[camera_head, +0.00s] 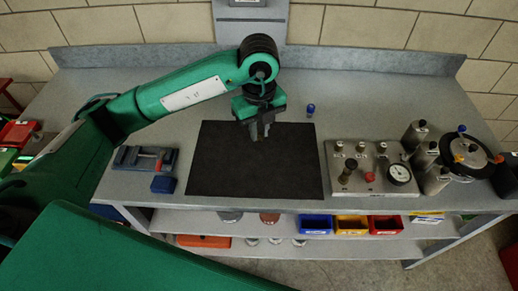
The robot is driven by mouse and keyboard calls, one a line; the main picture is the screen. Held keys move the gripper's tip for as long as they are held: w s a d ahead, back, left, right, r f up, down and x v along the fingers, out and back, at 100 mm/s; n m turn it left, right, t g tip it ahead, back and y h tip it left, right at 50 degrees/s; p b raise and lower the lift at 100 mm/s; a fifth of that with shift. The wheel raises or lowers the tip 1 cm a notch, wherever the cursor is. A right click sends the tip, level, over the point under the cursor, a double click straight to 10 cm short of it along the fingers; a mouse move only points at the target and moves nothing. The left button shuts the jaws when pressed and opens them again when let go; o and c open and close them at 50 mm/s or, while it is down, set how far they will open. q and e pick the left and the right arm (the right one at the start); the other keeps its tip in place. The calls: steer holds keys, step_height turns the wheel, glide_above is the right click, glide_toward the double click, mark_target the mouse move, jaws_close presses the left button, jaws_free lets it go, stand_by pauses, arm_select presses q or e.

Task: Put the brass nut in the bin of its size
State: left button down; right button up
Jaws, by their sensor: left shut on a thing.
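My left gripper (260,134) points down over the upper middle of the black mat (255,175). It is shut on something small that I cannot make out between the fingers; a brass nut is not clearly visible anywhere. A blue bin (315,224), a yellow bin (351,225) and a red bin (386,225) stand side by side on the shelf under the bench. No size markings can be read on them. My right gripper is not in view.
A grey panel with a gauge (399,174) and several metal cylinders stand on the bench at right. A blue-capped item (310,110) stands behind the mat. A vise-like tool (145,158) lies left. The bench edge overhangs the shelf bins.

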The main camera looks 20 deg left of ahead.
arm_select(q)
steer(key=shift+r, duration=1.35)
steer(key=s+a+f+n, duration=0.2)
steer(key=f+n, duration=0.3)
steer(key=n, duration=0.8)
steer(key=s+a+f+n, duration=0.3)
steer(key=f+n, duration=0.3)
steer(key=n, duration=0.8)
steer(key=shift+a, duration=0.65)
steer(key=shift+r, duration=0.1)
